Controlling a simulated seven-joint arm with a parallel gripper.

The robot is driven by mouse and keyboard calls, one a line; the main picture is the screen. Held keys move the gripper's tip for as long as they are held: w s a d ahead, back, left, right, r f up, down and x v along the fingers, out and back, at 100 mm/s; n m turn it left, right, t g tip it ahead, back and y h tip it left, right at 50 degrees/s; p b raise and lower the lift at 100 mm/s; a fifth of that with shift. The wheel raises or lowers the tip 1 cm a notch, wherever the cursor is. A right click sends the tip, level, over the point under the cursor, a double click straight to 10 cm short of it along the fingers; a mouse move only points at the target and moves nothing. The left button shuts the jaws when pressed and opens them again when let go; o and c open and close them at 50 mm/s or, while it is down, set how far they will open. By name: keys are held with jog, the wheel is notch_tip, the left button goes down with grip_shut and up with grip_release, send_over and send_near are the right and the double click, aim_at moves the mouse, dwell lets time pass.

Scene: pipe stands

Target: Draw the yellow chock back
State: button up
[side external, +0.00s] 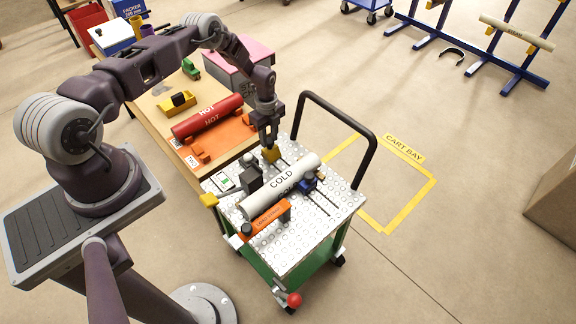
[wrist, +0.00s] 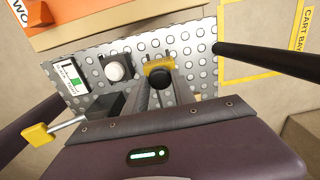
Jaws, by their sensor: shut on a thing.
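The yellow chock (side external: 271,154) is on the perforated top of the green cart (side external: 335,213), near its far edge beside a slot. My gripper (side external: 270,147) points down and is shut on the chock. In the wrist view the chock (wrist: 160,66) shows between the fingertips, with a dark round knob in front of it. A white pipe marked COLD (side external: 280,186) lies across the cart top, just nearer the camera than the chock. A blue chock (side external: 307,185) sits against the pipe's right side.
An orange bar (side external: 265,218) lies at the pipe's near side. A dark block (side external: 251,178) and a yellow-ended lever (side external: 209,199) are left of my gripper. The black cart handle (side external: 340,125) rises to the right. A red HOT pipe (side external: 207,116) lies on the wooden bench behind.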

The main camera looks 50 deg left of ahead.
jog(key=shift+a, duration=0.45)
jog(key=o, duration=0.8)
jog(key=shift+r, duration=3.55)
